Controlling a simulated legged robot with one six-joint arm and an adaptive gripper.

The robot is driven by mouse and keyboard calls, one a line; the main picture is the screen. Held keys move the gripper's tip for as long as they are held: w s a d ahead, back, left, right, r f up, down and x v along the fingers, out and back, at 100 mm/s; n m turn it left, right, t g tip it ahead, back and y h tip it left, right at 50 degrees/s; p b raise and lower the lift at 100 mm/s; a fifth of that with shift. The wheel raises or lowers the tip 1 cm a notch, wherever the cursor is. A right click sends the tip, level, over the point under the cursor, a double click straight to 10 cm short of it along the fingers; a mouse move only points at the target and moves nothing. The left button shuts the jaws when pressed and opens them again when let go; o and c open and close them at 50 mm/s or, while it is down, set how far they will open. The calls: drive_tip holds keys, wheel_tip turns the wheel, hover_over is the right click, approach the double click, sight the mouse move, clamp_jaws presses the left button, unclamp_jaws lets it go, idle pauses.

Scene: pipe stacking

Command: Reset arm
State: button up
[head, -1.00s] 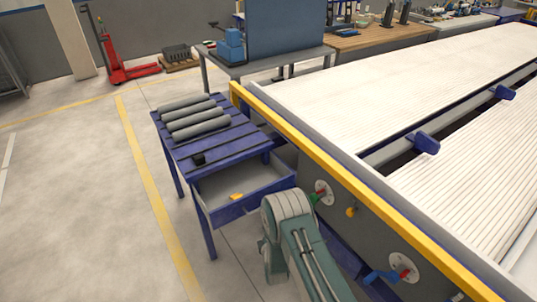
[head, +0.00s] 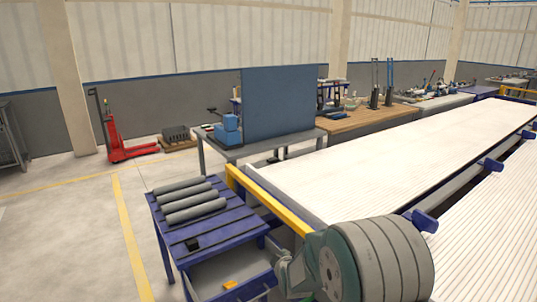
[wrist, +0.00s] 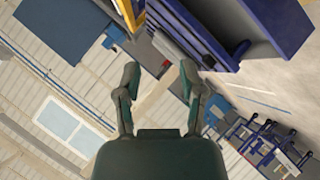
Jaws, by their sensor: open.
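My gripper (wrist: 159,72) shows in the wrist view with its two fingers spread apart and nothing between them. It is raised, with the wrist view tilted across the hall. A small black block (head: 192,243) sits on the table's near part.
The table's drawer (head: 245,268) is open with a yellow item (head: 230,284) inside. A long white roller conveyor (head: 390,165) with a yellow edge rail (head: 268,202) runs along the right. A red pallet jack (head: 125,148) stands at the back left.

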drive_tip(key=s+d+r+m+g, duration=0.1)
drive_tip(key=s+d+r+m, duration=0.2)
drive_tip(key=s+r, duration=0.4)
drive_tip(key=s+d+r+m+g, duration=0.2)
drive_tip(key=s+d+r+m, duration=0.15)
drive_tip(key=s+r, duration=0.4)
drive_tip(key=s+d+r+m+g+h, duration=0.1)
drive_tip(key=s+d+r+m, duration=0.1)
drive_tip(key=s, duration=0.9)
drive_tip(key=s+d+r+m+g, duration=0.2)
drive_tip(key=s+d+m, duration=0.1)
drive_tip(key=s, duration=0.8)
drive_tip(key=shift+m+h, duration=0.4)
drive_tip(key=shift+m, duration=0.15)
